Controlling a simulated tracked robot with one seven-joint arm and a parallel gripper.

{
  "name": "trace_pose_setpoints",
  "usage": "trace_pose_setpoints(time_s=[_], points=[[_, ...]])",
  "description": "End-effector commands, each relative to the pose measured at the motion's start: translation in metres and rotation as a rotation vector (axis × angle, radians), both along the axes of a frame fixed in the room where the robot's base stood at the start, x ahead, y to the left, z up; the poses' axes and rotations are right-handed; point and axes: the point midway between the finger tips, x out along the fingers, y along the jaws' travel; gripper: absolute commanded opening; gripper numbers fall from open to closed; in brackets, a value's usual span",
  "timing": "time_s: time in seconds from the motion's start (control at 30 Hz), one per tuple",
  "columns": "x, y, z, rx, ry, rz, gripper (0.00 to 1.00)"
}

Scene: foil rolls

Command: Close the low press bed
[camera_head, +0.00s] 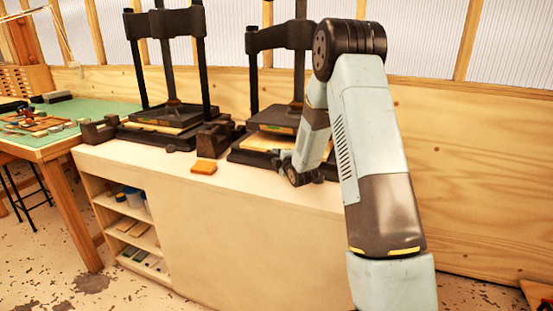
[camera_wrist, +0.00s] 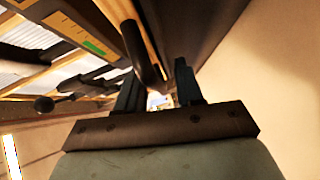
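Two dark presses stand on the bench, the left press (camera_head: 168,75) and the right press (camera_head: 255,75). The right press has a dark plate (camera_head: 272,118) above a pale bed board (camera_head: 262,141), which shows at its front. My gripper (camera_head: 281,157) is low at the front of the right press, small and partly hidden by my wrist. In the wrist view my gripper (camera_wrist: 160,92) has its fingers apart, with a dark rounded bar (camera_wrist: 142,50) close by, reaching toward the gap. I cannot tell whether they touch. The left press also has a pale board (camera_head: 150,130) under its plate.
An orange-brown block (camera_head: 204,166) lies there between the presses. A green-topped table (camera_head: 70,120) with small items stands at the left. My arm hides the bench's right part.

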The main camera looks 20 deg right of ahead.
Motion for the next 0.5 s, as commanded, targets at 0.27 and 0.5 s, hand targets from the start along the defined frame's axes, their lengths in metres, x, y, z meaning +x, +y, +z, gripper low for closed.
trace_pose_setpoints(time_s=[0.27, 0.5], points=[[-0.021, -0.003, 0.004, -0.001, 0.0, 0.001, 0.36], [-0.067, -0.011, 0.01, 0.0, 0.0, 0.0, 0.36]])
